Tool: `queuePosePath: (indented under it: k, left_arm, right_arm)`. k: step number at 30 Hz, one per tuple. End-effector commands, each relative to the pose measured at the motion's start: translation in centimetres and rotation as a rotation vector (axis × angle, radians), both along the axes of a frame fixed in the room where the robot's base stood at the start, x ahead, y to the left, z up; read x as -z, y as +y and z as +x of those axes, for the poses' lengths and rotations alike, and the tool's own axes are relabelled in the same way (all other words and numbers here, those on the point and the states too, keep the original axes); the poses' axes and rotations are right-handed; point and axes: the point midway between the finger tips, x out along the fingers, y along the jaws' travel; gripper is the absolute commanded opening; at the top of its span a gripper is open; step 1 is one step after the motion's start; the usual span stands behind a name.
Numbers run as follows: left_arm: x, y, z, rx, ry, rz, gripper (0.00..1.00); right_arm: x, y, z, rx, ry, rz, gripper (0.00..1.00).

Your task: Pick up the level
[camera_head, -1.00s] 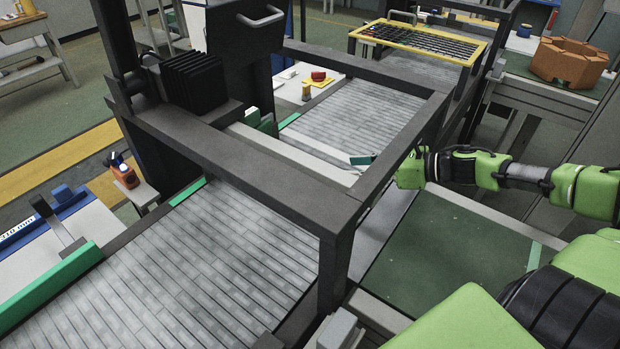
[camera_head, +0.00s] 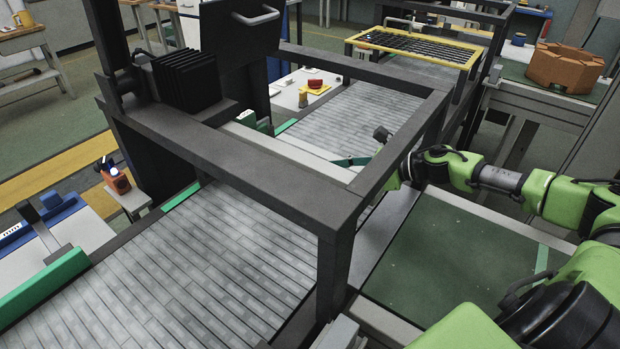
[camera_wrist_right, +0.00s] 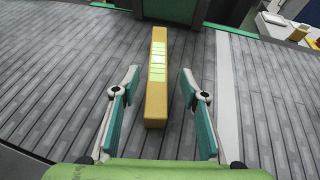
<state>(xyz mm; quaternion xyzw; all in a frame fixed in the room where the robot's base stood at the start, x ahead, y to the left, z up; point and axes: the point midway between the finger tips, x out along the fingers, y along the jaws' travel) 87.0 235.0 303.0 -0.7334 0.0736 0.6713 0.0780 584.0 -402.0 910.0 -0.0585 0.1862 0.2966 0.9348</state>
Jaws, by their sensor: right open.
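The level is a long yellow bar (camera_wrist_right: 156,100) with pale green panels on its upper face. It lies lengthwise on the grey slatted conveyor in the right wrist view. My right gripper (camera_wrist_right: 160,71) is open, with one teal finger to each side of the level in the picture and visible gaps on both sides. I cannot tell how far above the bar the fingertips are. In the head view, my right gripper (camera_head: 366,148) reaches over the conveyor past the dark frame. The level cannot be made out there. My left gripper is not in view.
A dark metal frame (camera_head: 250,165) spans the slatted conveyor (camera_head: 220,245), close to my right arm. A green-topped surface (camera_head: 430,255) lies below that arm. A yellow-edged grid (camera_head: 425,42) and an orange block (camera_head: 565,66) stand farther back.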

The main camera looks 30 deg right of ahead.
Motion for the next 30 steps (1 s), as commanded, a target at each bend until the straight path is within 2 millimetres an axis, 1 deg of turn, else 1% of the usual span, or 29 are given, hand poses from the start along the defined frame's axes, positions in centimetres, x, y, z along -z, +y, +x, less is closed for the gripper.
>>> queuePosePath:
  k: [3, 11, 17, 21, 24, 30]
  left_arm:
    - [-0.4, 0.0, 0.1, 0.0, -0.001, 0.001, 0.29]
    - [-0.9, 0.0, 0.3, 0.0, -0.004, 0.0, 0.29]
    - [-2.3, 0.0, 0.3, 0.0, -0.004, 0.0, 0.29]
    - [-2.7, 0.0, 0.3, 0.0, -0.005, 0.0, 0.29]
    - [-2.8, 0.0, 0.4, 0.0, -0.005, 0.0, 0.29]
    - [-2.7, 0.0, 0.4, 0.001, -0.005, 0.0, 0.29]
  right_arm:
    - [0.0, 0.5, 0.7, 0.0, -0.002, 0.002, 0.4]
    - [0.4, 1.1, 1.3, -0.001, -0.001, 0.001, 0.4]
    - [1.0, 2.6, 3.1, -0.002, -0.003, 0.003, 0.4]
    - [1.9, 3.4, 4.2, 0.0, -0.003, 0.001, 0.4]
    - [2.2, 3.7, 4.6, -0.002, -0.002, 0.0, 0.4]
    - [2.4, 3.7, 4.6, -0.001, -0.001, -0.002, 0.4]
